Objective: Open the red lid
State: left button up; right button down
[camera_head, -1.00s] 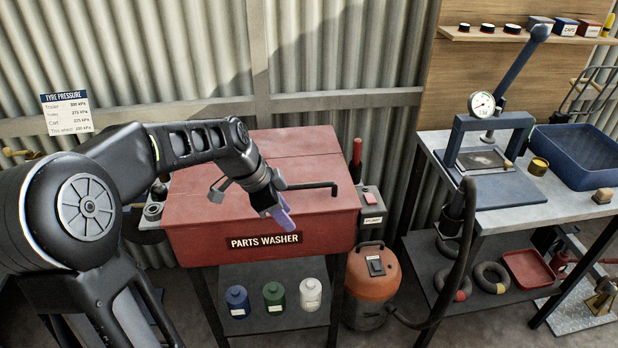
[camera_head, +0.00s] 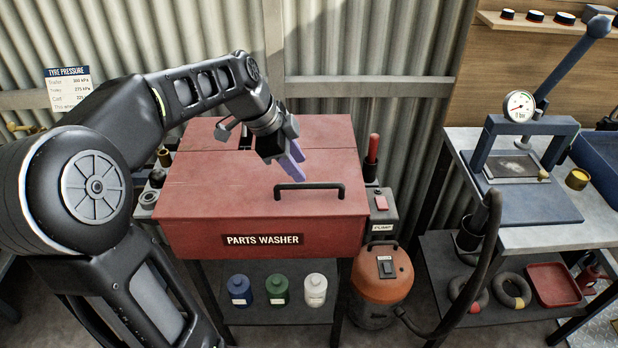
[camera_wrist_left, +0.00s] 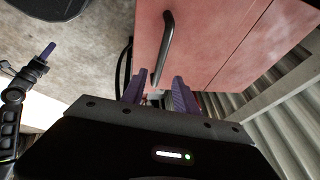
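The red lid (camera_head: 215,175) lies shut on top of the red parts washer (camera_head: 190,238). Its black bar handle (camera_head: 310,187) is near the front right of the lid and shows in the wrist view as a dark bar (camera_wrist_left: 167,45). My left gripper (camera_head: 294,162) hangs above the lid, just behind and left of the handle. In the wrist view its two purple fingers (camera_wrist_left: 157,86) are apart with nothing between them. The handle lies beyond the fingertips, and I see no contact. A second purple-tipped gripper, my right one (camera_wrist_left: 46,52), shows at the wrist view's left edge; its opening is unclear.
A pump box (camera_head: 382,212) and a red-handled tool (camera_head: 372,150) stand close at the washer's right. An orange vacuum (camera_head: 381,275) stands below. A press bench (camera_head: 560,232) is at the right. Corrugated wall (camera_head: 360,40) rises behind the washer.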

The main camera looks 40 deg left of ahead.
aim_at(311, 184)
pick_arm(q)
jog(key=x, duration=0.6)
jog(key=shift+w+d+f+p, duration=0.1)
jog(key=shift+f+p, duration=0.25)
jog(key=shift+p, duration=0.05)
jog(key=shift+c, duration=0.5)
grip_shut()
dwell(0.5)
